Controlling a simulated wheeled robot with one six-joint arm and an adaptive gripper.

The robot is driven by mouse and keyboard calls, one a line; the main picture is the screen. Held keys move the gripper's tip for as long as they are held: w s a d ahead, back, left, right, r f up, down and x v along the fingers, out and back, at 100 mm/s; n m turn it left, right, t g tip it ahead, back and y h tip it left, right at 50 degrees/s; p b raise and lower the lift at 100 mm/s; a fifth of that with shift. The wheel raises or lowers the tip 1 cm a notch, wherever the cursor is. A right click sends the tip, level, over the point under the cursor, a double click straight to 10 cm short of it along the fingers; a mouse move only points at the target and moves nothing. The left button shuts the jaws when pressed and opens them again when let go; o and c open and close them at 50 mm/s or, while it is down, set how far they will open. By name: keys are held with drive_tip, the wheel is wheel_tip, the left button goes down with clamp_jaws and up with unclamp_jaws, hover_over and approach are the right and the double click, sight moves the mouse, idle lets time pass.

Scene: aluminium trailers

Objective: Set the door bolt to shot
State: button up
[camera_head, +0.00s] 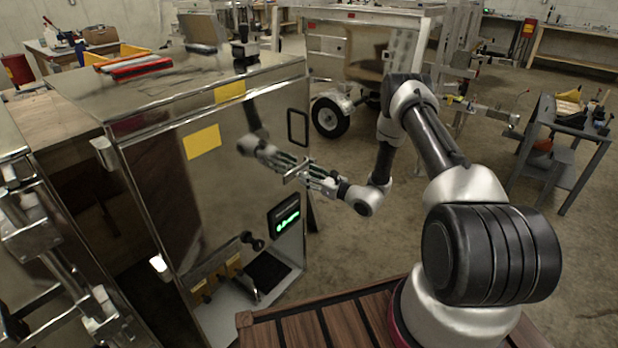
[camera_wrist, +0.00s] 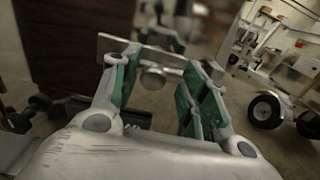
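The door bolt looks like a flat metal bar (camera_wrist: 150,52) with a small round knob (camera_wrist: 153,79) below it, on the shiny metal door. In the head view it is a small bright bar (camera_head: 297,171), partly hidden by my fingertips. My gripper (camera_head: 302,177) is at the bolt, close to the door face. In the wrist view my gripper (camera_wrist: 158,82) has its green-padded fingers apart, one on each side of the knob, with the bar across the fingertips. I cannot tell whether they touch it. The door mirrors my arm and gripper.
The door belongs to a shiny metal cabinet-like trailer body (camera_head: 220,75) with yellow labels (camera_head: 203,141) and a black handle (camera_head: 298,127). A green-lit panel (camera_head: 285,217) shows below the bolt. A wheeled trailer (camera_head: 345,45) stands behind; a grey bench (camera_head: 560,135) is at right, with open floor between.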

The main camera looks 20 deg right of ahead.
drive_tip(key=shift+s, duration=0.1)
drive_tip(key=v, duration=1.2)
drive_tip(key=shift+f, duration=0.1)
drive_tip(key=s+a+f+n+g+y, duration=0.3)
drive_tip(key=s+a+g, duration=0.2)
drive_tip(key=s, duration=0.3)
drive_tip(key=s+r+n+g, duration=0.8)
drive_tip(key=s, duration=0.4)
drive_tip(key=s+d+r+n+g+h, duration=0.1)
drive_tip(key=s+d+r+n+h, duration=0.3)
drive_tip(key=r, duration=0.3)
drive_tip(key=s+d+r+n+g+h, duration=0.25)
drive_tip(key=s+r+n, duration=0.2)
drive_tip(key=r, duration=0.25)
drive_tip(key=s+d+r+n+g+h, duration=0.1)
drive_tip(key=s+d+r+n+h, duration=0.35)
drive_tip(key=r, duration=0.25)
wheel_tip(320, 180, up, 14)
drive_tip(key=s+a+n+t+h, duration=0.2)
drive_tip(key=s+n+t, duration=0.1)
drive_tip(key=t, duration=0.4)
drive_tip(key=shift+f+n+h, duration=0.25)
drive_tip(key=shift+n+h, duration=0.05)
drive_tip(key=shift+n, duration=0.6)
